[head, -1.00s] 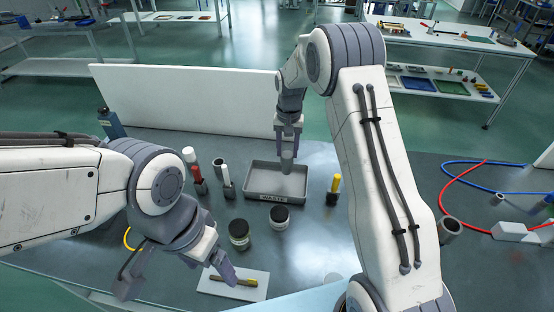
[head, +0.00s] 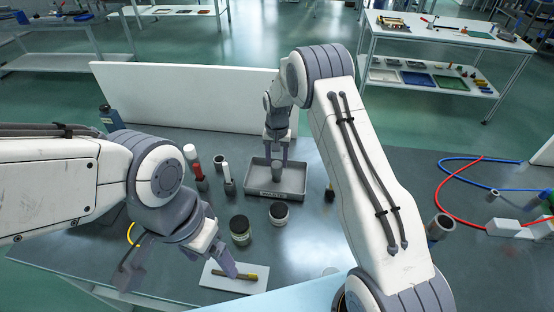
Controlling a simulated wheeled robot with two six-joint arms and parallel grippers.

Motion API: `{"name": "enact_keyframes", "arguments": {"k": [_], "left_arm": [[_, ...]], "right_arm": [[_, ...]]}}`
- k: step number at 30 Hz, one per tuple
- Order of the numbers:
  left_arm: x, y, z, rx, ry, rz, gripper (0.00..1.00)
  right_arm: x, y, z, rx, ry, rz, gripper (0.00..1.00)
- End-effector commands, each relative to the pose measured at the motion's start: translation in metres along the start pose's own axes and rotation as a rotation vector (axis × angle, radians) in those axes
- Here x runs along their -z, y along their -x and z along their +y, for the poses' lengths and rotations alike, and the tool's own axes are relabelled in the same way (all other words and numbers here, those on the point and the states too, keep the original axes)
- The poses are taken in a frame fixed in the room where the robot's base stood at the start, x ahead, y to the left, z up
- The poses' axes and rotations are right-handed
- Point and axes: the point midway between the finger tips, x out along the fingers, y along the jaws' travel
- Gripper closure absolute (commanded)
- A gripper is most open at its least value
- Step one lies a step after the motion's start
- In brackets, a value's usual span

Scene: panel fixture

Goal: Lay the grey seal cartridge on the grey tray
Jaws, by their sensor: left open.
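The grey seal cartridge (head: 277,173), a short upright cylinder, is between the fingers of my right gripper (head: 277,160). The gripper is shut on it and holds it over the grey tray (head: 298,194), a shallow rectangular tray with a label on its front wall. I cannot tell whether the cartridge's lower end touches the tray floor. My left gripper (head: 178,278) is open and empty at the front left, with one finger close to a white plate (head: 215,283).
A white panel (head: 185,100) rises behind. Red and blue hoses (head: 445,205) lie at right.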

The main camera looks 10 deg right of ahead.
Motion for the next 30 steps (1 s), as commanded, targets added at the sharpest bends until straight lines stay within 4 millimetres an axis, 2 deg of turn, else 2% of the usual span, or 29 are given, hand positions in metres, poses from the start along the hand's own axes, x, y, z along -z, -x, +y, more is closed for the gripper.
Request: {"name": "enact_keyframes", "arguments": {"k": [2, 14, 17, 24, 30], "left_arm": [[0.000, 0.000, 0.000, 0.000, 0.000, 0.000, 0.17], [0.000, 0.000, 0.000, 0.000, 0.000, 0.000, 0.17], [0.000, -0.005, 0.000, 0.000, 0.000, 0.000, 0.17], [-0.001, -0.019, -0.001, 0.000, 0.000, 0.000, 0.17], [-0.001, -0.025, -0.002, 0.000, 0.000, 0.000, 0.17]], "right_arm": [[0.000, 0.000, 0.000, 0.000, 0.000, 0.000, 0.22], [0.000, 0.007, 0.000, 0.000, 0.000, 0.001, 0.22], [0.001, 0.020, -0.001, 0.002, 0.000, 0.004, 0.22], [0.001, 0.072, -0.001, 0.002, 0.000, 0.005, 0.22], [0.001, 0.107, 0.000, 0.001, 0.000, 0.003, 0.22]]}}
